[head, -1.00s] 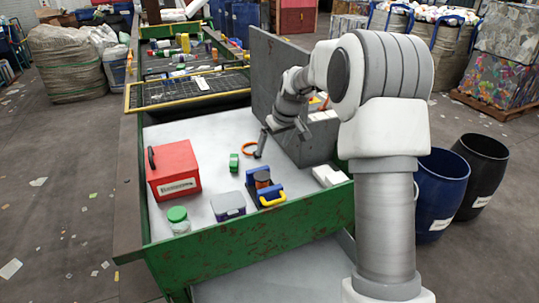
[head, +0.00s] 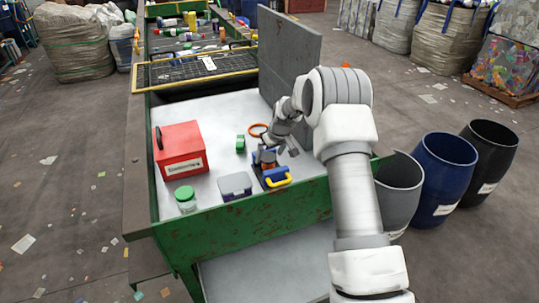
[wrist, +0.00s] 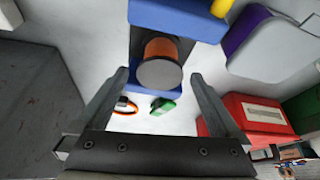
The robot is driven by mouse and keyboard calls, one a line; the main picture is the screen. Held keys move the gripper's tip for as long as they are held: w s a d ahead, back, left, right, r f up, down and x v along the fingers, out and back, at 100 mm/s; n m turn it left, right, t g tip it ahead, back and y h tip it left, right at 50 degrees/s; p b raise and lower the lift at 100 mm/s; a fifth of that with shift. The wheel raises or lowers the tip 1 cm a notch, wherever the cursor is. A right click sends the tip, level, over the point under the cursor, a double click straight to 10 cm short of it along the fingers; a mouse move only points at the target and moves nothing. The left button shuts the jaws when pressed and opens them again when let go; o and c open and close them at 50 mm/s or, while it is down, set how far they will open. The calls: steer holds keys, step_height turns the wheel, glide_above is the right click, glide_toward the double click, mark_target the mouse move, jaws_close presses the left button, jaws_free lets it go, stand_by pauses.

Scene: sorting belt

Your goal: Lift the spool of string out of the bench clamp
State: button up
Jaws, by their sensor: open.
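The spool of string (wrist: 160,62), orange thread between dark grey flanges, sits in the blue bench clamp (wrist: 175,18). In the head view the spool (head: 267,158) shows partly behind my arm's end, in the clamp (head: 274,173) with its yellow handle toward the front. My gripper (wrist: 158,84) is open and empty. Its two fingers point toward the spool, one to each side in the wrist view, and I see no contact. In the head view my gripper (head: 275,146) is just above and behind the clamp. The gap between fingertips and spool is hard to judge.
A red box (head: 180,148), a green-lidded jar (head: 186,199) and a grey-lidded container (head: 235,184) stand left of the clamp. A small green item (head: 240,144) and an orange ring (head: 258,130) lie behind it. A grey upright panel (head: 292,60) stands behind my arm.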

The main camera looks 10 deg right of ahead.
mark_target(270, 160)
steer(key=shift+w+f, duration=0.1)
steer(key=shift+f, duration=0.15)
steer(key=c, duration=1.3)
steer(key=shift+s, duration=0.2)
steer(key=shift+s+r, duration=0.2)
steer(key=shift+s, duration=0.05)
steer(key=shift+r, duration=0.1)
steer(key=shift+r+p, duration=1.6)
steer(key=shift+r, duration=2.6)
